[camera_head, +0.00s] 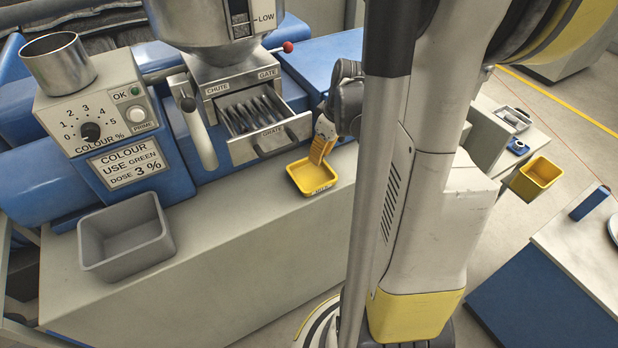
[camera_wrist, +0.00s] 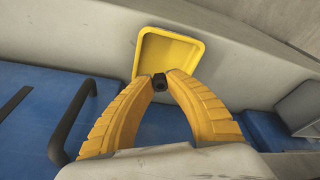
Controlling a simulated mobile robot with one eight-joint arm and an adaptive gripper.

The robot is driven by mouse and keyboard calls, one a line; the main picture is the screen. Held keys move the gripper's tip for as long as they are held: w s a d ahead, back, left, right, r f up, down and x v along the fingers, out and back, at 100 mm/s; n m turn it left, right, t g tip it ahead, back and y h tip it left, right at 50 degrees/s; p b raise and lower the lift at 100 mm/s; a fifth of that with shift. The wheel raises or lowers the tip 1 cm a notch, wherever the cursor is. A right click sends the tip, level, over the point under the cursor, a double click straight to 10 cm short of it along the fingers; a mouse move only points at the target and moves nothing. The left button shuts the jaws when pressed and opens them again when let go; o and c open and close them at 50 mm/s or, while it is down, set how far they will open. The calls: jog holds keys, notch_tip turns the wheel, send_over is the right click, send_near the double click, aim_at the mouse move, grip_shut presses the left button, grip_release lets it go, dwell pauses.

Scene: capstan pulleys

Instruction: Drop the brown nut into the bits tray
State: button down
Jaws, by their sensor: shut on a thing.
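In the wrist view the fingertips (camera_wrist: 160,80) are shut on a small dark nut (camera_wrist: 159,83). The nut looks dark brown to black there; its exact colour is hard to tell. The yellow tray (camera_wrist: 170,50) lies just beyond the nut in that view and looks empty. In the head view the nut cannot be made out.
The tray stands on a pale bench top beside an open grate drawer (camera_head: 262,130) under the hopper. A grey bin (camera_head: 125,235) stands at the left of the bench. A yellow bin (camera_head: 537,178) stands at the right. The bench between the grey bin and tray is clear.

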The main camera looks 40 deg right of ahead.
notch_tip(320, 180, down, 5)
jog(key=b, duration=0.3)
jog(key=shift+b, duration=0.3)
jog(key=c, duration=1.3)
grip_release()
jog(key=v, duration=1.2)
jog(key=shift+w, duration=0.1)
